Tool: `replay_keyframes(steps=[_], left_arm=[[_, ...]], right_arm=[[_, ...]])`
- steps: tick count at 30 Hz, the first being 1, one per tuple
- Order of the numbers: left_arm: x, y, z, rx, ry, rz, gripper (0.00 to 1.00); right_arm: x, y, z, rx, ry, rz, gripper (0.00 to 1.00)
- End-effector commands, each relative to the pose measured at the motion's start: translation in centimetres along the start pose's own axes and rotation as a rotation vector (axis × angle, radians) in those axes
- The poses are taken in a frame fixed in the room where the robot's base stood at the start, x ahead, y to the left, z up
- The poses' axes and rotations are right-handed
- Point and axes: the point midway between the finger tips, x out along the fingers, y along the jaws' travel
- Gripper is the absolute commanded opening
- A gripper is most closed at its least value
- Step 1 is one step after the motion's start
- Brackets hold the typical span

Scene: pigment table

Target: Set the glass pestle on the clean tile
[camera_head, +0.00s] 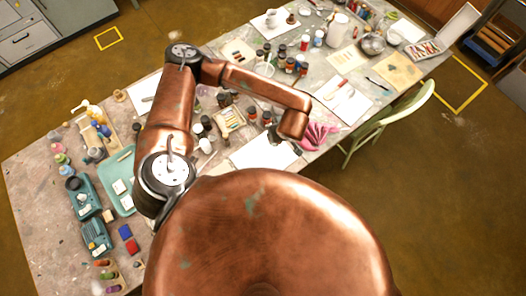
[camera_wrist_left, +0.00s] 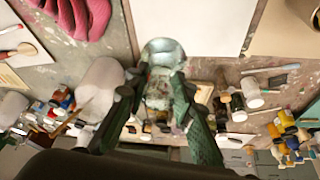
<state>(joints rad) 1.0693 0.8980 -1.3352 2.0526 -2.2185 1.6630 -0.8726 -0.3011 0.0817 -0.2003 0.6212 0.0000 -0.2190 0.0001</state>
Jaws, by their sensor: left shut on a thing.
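My left gripper (camera_wrist_left: 155,85) is shut on a clear, greenish glass pestle (camera_wrist_left: 162,55) in the left wrist view. The pestle's rounded end points away from the fingers, near the edge of a flat white rectangle (camera_wrist_left: 195,22). I cannot tell whether it touches the surface. In the head view my left gripper (camera_head: 286,144) is small and dark at the end of the copper arm, beside a white rectangle (camera_head: 262,153) near the table's front edge; the pestle is not distinguishable there. I cannot tell for sure which white piece is the clean tile. My right gripper is not in view.
Pink gloves (camera_head: 318,134) lie right of the left gripper in the head view. Several dark jars (camera_head: 252,114) and a small box of sticks (camera_head: 230,120) stand behind it. A teal tray (camera_head: 122,190) is at the left. A green chair (camera_head: 400,112) stands at the table's front edge.

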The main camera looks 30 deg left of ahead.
Motion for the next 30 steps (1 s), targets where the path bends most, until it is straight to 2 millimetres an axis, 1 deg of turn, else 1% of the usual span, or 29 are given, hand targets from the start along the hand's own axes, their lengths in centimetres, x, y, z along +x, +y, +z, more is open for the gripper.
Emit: replay_keyframes(steps=[1,3,6,10,11,18,25,30], left_arm=[[0.5,-0.8,0.3,-0.072,0.003,-0.035,0.00],[1.8,-2.0,0.8,-0.170,0.003,-0.075,0.00],[3.3,-3.4,1.2,-0.280,0.003,-0.118,0.00],[4.6,-4.5,1.6,-0.358,-0.001,-0.149,0.00],[4.9,-4.6,1.8,-0.368,-0.001,-0.153,0.00],[8.9,-4.8,3.5,-0.377,-0.003,-0.158,0.00],[11.1,-4.8,4.4,-0.376,-0.003,-0.157,0.00],[13.3,-4.7,5.3,-0.376,-0.003,-0.156,0.00]], right_arm=[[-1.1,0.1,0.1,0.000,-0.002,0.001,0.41],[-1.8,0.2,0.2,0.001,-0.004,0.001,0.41],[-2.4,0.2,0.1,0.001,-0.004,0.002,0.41],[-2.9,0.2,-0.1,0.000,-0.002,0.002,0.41],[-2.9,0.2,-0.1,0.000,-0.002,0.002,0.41],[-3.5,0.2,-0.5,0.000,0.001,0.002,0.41],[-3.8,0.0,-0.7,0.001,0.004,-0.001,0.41],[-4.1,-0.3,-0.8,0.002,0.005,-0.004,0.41]])
